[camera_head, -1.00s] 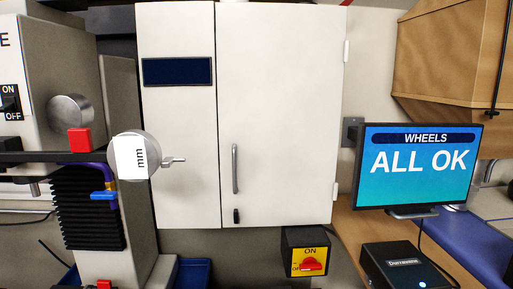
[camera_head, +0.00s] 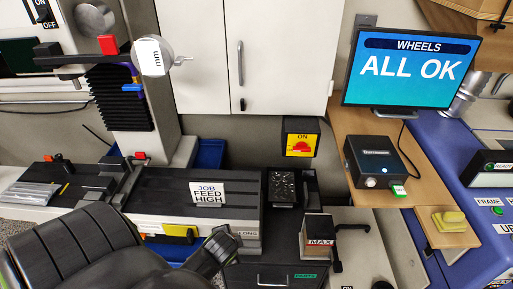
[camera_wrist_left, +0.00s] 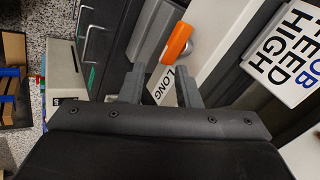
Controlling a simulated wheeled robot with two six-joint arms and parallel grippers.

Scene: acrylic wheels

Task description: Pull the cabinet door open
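The white cabinet door (camera_head: 285,55) is at the top middle of the head view and looks shut against its frame. Its upright grey bar handle (camera_head: 240,62) is near the door's left edge, with a small black lock (camera_head: 242,104) below. My left gripper (camera_head: 222,245) is low in the head view, well below the handle and apart from it. In the left wrist view my left gripper (camera_wrist_left: 161,84) has its fingers spread with nothing held between them. The door does not show in the left wrist view. My right gripper is not in view.
A machine with a "JOB FEED HIGH" label (camera_head: 208,193) lies below the cabinet, close to my left arm. A yellow switch box (camera_head: 301,142) hangs under the door. A monitor (camera_head: 410,68) and black box (camera_head: 382,160) stand on a wooden shelf at right.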

